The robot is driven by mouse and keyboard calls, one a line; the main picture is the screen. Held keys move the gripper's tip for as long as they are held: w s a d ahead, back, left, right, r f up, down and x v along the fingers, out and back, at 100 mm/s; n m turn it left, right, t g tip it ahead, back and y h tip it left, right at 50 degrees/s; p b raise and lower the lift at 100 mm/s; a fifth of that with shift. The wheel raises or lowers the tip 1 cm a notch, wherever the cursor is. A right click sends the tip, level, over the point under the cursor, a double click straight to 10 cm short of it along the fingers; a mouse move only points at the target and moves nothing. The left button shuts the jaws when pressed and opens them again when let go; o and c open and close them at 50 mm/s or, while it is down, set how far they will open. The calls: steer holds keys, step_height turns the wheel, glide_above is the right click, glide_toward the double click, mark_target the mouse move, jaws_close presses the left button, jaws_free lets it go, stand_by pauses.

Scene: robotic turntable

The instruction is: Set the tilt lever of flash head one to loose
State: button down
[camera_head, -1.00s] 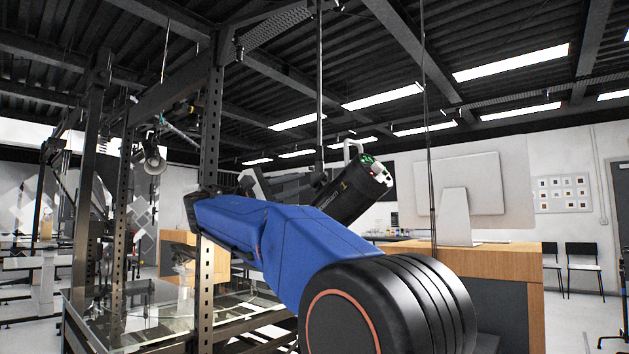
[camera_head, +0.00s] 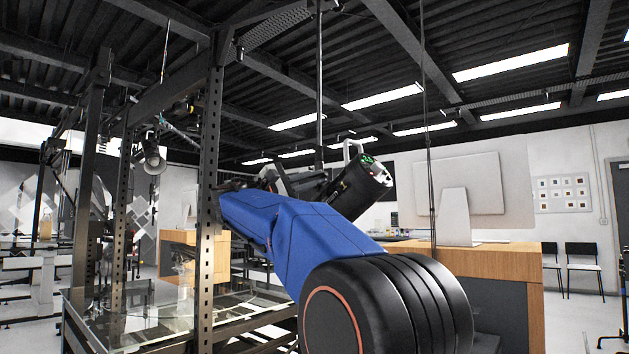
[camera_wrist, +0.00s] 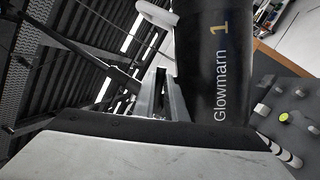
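Flash head one is a black cylinder (camera_head: 358,190) in the head view, tilted up to the right, with a green-marked rear end. In the wrist view its barrel (camera_wrist: 212,70) fills the upper middle and reads "Glowmarn 1". A pale curved handle (camera_head: 352,147) stands on the head; a pale rounded piece also shows in the wrist view (camera_wrist: 156,14). I cannot pick out the tilt lever for certain. My gripper (camera_wrist: 163,92) shows as slim grey fingers close beside the barrel; whether they are apart or touch anything is unclear. In the head view my blue arm partly hides the flash head's lower end.
A dark perforated upright (camera_head: 209,200) stands just left of my arm. A glass-topped table (camera_head: 150,315) is at lower left. A wooden desk (camera_head: 480,262) with a monitor stands behind at right. A thin dark pole (camera_head: 431,130) rises right of the flash head.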

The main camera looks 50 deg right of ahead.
steer(key=shift+f+m+g+y, duration=0.35)
steer(key=shift+m+g, duration=0.15)
steer(key=shift+m, duration=0.5)
steer(key=c, duration=2.1)
jaws_free()
steer(key=shift+a, duration=0.1)
steer(key=v, duration=1.7)
steer(key=shift+s+a+f, duration=0.1)
steer(key=shift+f, duration=0.05)
